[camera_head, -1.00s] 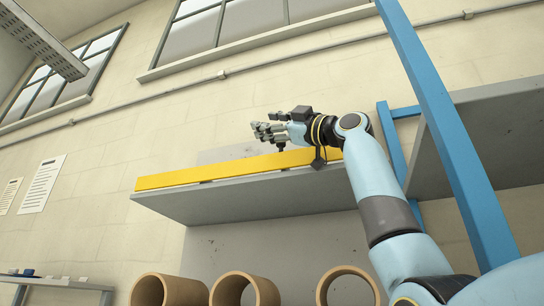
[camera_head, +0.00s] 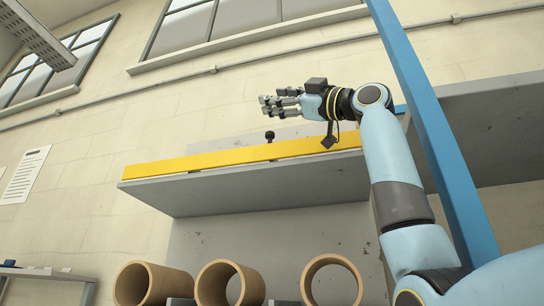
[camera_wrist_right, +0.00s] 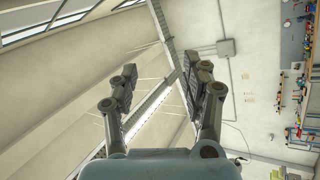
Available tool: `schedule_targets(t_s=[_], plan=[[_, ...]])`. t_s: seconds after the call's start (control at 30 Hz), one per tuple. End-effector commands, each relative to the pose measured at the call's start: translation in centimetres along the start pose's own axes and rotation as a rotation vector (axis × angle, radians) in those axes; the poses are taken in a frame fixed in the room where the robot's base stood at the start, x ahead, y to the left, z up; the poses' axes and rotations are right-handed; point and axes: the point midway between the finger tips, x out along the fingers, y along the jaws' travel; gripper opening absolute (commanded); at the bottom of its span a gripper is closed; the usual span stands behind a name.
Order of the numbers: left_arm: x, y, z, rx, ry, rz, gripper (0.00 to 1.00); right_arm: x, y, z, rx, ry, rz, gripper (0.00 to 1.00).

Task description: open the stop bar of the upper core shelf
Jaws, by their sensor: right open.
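The yellow stop bar (camera_head: 220,160) runs along the front edge of the grey upper shelf (camera_head: 240,190) in the head view. A black knob (camera_head: 269,137) stands up from the top of the bar near its middle. My right gripper (camera_head: 278,104) is just above the knob, open and empty, its fingers pointing left, apart from the knob and the bar. In the right wrist view its two fingers (camera_wrist_right: 158,85) are spread with nothing between them. The bar and knob do not show in that view. My left gripper is not in view.
A blue upright post (camera_head: 425,120) rises right of the shelf, close to my right arm. A grey panel (camera_head: 500,125) lies behind it.

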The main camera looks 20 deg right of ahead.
Motion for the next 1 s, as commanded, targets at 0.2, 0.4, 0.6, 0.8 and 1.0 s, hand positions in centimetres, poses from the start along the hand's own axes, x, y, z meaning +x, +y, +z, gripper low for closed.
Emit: schedule_targets(t_s=[0.2,0.4,0.6,0.8,1.0], plan=[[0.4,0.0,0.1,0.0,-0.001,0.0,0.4,-1.4,0.4,-0.8,-0.001,0.0,0.001,0.48],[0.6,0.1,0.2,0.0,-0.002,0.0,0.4,-2.7,0.8,-1.6,-0.001,0.0,0.001,0.48],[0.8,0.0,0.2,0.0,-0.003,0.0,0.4,-3.9,1.3,-2.3,-0.002,-0.001,0.001,0.48],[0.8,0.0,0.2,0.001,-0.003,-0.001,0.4,-4.2,1.5,-2.6,-0.004,-0.002,0.003,0.48],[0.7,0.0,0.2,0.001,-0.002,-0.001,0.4,-4.2,1.6,-2.7,-0.005,-0.001,0.004,0.48]])
